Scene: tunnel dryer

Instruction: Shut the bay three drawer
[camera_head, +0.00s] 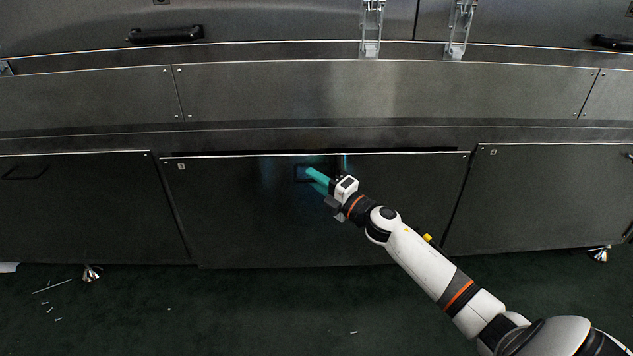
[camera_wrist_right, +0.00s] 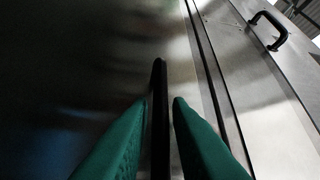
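The wide middle drawer front (camera_head: 240,215) is dark metal in the lower row of the dryer. It appears to stand slightly out from its neighbours, with a thin dark gap along its top edge. In the head view my right gripper (camera_head: 309,173) is at the drawer's upper middle, covering most of the handle. My left gripper is out of view.
Similar closed fronts flank the drawer at left (camera_head: 90,215) and right (camera_head: 540,200). Above are metal panels (camera_head: 300,90), a black handle (camera_head: 165,34) and two latches (camera_head: 371,30). Small loose pieces (camera_head: 52,287) lie on the dark green floor at left. The floor before the drawer is mostly clear.

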